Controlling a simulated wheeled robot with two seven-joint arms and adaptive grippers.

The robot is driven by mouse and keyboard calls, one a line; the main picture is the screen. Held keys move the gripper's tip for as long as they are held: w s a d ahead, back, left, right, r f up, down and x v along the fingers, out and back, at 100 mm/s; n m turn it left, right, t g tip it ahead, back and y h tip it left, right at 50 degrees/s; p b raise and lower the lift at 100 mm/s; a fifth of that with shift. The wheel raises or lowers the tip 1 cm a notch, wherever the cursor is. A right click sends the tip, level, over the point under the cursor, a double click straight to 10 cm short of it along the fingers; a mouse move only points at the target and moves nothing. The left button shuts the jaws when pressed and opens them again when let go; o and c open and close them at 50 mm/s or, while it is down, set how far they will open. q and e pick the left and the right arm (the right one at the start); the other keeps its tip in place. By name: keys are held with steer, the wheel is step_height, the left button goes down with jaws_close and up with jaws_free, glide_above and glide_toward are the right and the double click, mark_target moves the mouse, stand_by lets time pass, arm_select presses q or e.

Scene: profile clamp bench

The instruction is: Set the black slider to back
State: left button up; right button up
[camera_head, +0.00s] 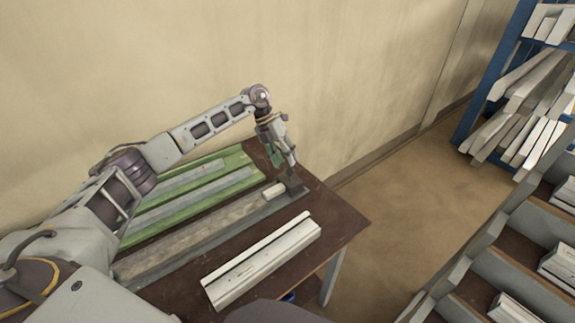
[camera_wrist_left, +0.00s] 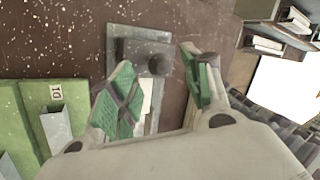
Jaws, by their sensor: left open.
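The black slider (camera_head: 293,186) is a dark block at the far right end of a long grey rail (camera_head: 215,228) on the bench. In the left wrist view the dark grey block (camera_wrist_left: 135,50) carries a round knob (camera_wrist_left: 157,64). My left gripper (camera_head: 290,160) is open, right above the slider, fingers pointing down. In the left wrist view its green-padded fingers (camera_wrist_left: 158,70) stand either side of the knob, apart from it as far as I can see. A pale block lies on the rail beside the slider and is partly hidden by a finger. My right gripper is not in view.
A green fixture (camera_head: 185,202) with grey bars lies on the brown bench (camera_head: 335,217) behind the rail. A loose whitish profile (camera_head: 262,262) lies in front of it. The wall (camera_head: 200,60) stands close behind. Racks of profiles (camera_head: 530,95) are at the right.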

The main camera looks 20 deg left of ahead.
arm_select(q)
steer(key=v, duration=0.8)
steer(key=shift+w+f, duration=0.1)
stand_by(0.4)
